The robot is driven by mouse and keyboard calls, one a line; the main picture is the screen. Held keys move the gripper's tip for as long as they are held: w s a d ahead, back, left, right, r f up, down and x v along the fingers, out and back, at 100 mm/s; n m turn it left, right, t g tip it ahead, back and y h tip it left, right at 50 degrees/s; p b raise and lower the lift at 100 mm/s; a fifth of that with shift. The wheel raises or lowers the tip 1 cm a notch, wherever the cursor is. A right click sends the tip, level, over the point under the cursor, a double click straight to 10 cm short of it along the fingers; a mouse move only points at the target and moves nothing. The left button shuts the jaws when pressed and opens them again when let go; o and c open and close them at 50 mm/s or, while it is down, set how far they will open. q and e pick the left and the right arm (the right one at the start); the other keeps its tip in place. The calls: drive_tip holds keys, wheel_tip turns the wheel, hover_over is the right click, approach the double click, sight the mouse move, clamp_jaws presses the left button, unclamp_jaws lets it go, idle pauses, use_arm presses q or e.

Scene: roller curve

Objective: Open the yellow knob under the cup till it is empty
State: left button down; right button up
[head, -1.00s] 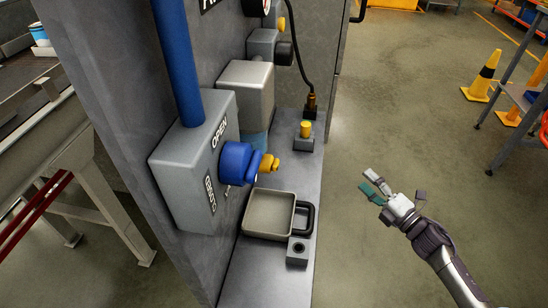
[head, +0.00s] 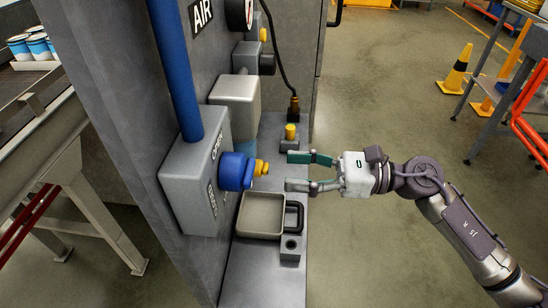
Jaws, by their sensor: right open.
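A yellow knob (head: 261,168) sticks out from the blue round part (head: 236,171) on a grey box (head: 196,182) marked with lettering. A grey housing (head: 236,92) hangs behind it with a pale blue cup (head: 246,147) below, mostly hidden, so its liquid level cannot be told. Whether a knob sits right under that cup is hidden. My right gripper (head: 289,171) is open and empty, its fingers pointing left toward the yellow knob, a small gap short of it. My left gripper is not in view.
A grey tray (head: 247,232) with a dark handle (head: 302,215) sits on the shelf below the knob. A yellow button (head: 290,131) stands behind the gripper. A blue pipe (head: 178,65) runs down to the box. The floor (head: 375,90) behind my right arm is clear.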

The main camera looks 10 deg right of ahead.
sight(259, 168)
drive_tip(key=p+x, duration=0.1)
drive_tip(key=x, duration=0.3)
drive_tip(key=shift+w+a, duration=0.1)
drive_tip(key=shift+a, duration=0.15)
